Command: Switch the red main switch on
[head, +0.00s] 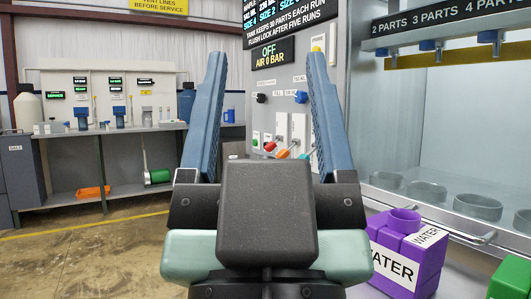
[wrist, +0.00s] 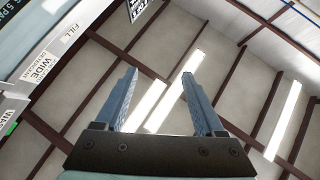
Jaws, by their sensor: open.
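My gripper (head: 266,56) is open and empty, its two blue fingers pointing up and wide apart in the head view. It also shows open in the wrist view (wrist: 160,73), against the ceiling. Behind it in the head view stands a grey control panel (head: 285,78). Between the fingers, low on the panel, are a small red knob (head: 270,146) and an orange-red handle (head: 283,154). I cannot tell which is the main switch. A panel display (head: 272,53) reads "OFF" and "AIR 0 BAR". My gripper hides parts of the panel.
A purple water jug (head: 405,250) stands at right before a glass-fronted cabinet (head: 450,130) with nozzles. A workbench (head: 105,130) stands at the back left. Open floor (head: 90,250) lies at left.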

